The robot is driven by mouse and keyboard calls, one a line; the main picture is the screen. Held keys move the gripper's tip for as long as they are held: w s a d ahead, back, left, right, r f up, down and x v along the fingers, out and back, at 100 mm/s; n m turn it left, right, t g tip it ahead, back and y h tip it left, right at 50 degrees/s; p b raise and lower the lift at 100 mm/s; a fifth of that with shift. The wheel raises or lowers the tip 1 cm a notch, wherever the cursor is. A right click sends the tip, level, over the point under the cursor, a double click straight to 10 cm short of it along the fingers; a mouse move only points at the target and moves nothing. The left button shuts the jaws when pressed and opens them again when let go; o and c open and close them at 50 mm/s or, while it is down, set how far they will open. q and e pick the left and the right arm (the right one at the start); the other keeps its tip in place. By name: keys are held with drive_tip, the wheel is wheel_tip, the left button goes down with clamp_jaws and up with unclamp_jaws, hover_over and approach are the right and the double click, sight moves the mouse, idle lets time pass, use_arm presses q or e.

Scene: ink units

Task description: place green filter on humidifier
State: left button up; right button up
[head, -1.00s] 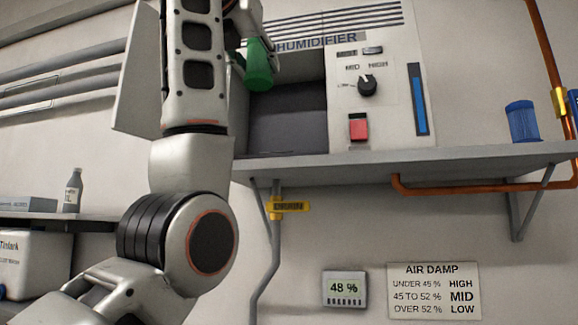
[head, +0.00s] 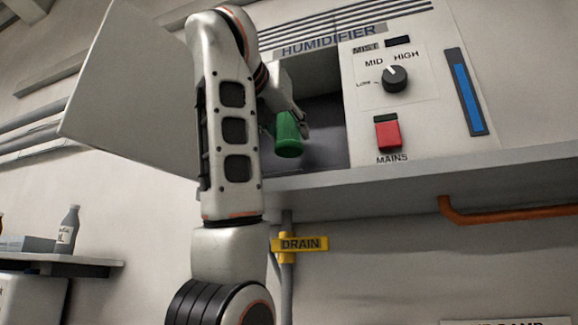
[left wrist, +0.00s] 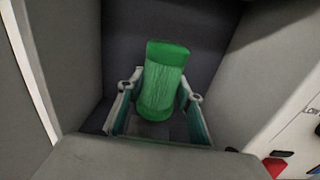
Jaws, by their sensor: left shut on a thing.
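The green filter (head: 287,138) is a green cylinder at the mouth of the dark open bay of the humidifier (head: 410,40). My left gripper (head: 290,118) is shut on the filter. In the left wrist view the filter (left wrist: 163,80) stands slightly tilted between the two fingers of my left gripper (left wrist: 158,108), with the bay's grey walls on both sides. Whether the filter touches the bay floor cannot be told. My left arm hides the left part of the bay in the head view. My right gripper is not in view.
The humidifier's door panel (head: 130,90) stands open on the left. A grey shelf (head: 400,180) runs below the bay. The knob (head: 394,79) and red mains switch (head: 387,133) are right of it. A yellow drain tag (head: 300,244) hangs below. A bottle (head: 67,230) stands at left.

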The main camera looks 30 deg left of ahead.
sight(288, 151)
use_arm(q)
drive_tip(key=shift+f, duration=0.55)
drive_tip(key=shift+w+f, duration=0.1)
drive_tip(key=shift+f, duration=0.2)
wheel_tip(288, 151, down, 4)
drive_tip(key=shift+r+b, duration=0.15)
drive_tip(key=shift+b, duration=0.55)
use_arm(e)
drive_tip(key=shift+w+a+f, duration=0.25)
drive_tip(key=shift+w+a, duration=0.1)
